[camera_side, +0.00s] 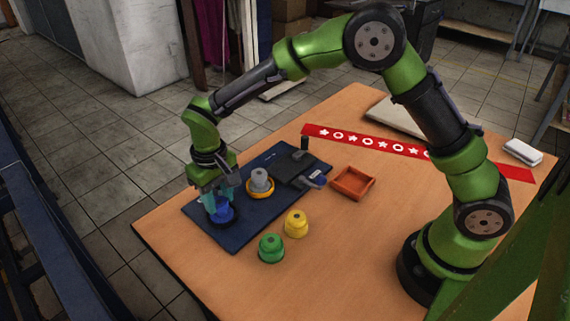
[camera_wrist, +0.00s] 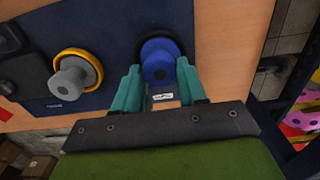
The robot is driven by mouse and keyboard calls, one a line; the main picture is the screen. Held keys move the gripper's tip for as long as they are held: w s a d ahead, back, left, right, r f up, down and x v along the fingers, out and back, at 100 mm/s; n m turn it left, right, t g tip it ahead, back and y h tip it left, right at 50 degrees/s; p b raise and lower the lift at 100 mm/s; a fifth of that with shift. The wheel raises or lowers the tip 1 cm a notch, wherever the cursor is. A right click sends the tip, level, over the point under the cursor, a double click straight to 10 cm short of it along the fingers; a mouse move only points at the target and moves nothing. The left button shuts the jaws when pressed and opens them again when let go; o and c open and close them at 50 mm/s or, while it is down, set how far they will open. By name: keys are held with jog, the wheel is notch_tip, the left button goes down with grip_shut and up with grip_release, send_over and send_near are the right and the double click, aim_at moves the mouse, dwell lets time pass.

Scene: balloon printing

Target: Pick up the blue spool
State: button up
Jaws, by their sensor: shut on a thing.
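The blue spool (camera_side: 223,211) sits on a round dark holder near the front left end of the dark blue board. It also shows in the wrist view (camera_wrist: 158,62). My gripper (camera_side: 219,204) is down at the spool with its teal fingers on either side of it, shut on it. In the wrist view the fingers (camera_wrist: 158,72) flank the spool. The fingers partly hide the spool in the side view.
A grey spool (camera_side: 259,179) on a yellow ring stands beside it on the board (camera_side: 255,216). Yellow (camera_side: 296,223) and green (camera_side: 271,248) spools stand on the table. A small orange tray (camera_side: 353,183) is to the right. A red strip (camera_side: 350,137) with white shapes lies behind.

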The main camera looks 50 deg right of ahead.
jog(key=shift+r, duration=0.65)
jog(key=shift+r, duration=3.15)
